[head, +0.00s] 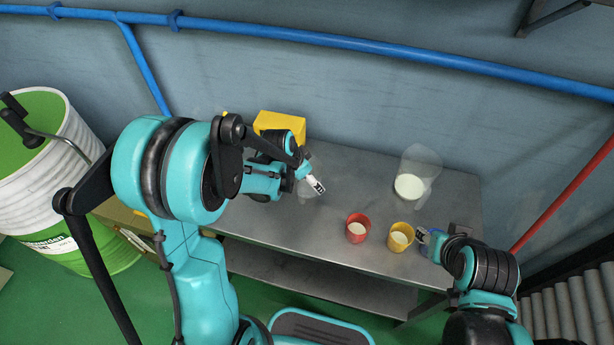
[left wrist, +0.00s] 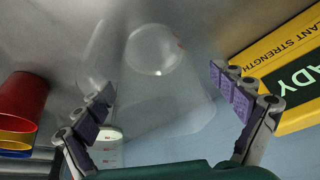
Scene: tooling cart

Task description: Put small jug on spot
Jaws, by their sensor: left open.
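The small jug (left wrist: 165,95) is clear and looks empty. In the left wrist view it is between the spread fingers of my left gripper (left wrist: 160,84), with a gap visible at the right finger. In the head view the jug (head: 305,193) is a faint clear shape, partly hidden by the open left gripper (head: 316,184). A larger clear jug (head: 411,186) with white contents stands at the back right of the cart. My right gripper (head: 425,236) is beside the yellow cup; its fingers are too small to read. I cannot make out a marked spot.
A red cup (head: 358,229) and a yellow cup (head: 400,237) with pale contents stand near the cart's front edge. A blue cup (left wrist: 14,153) shows in the left wrist view. A yellow box (head: 281,124) stands at the back left. The metal top (head: 350,180) is bare in the middle.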

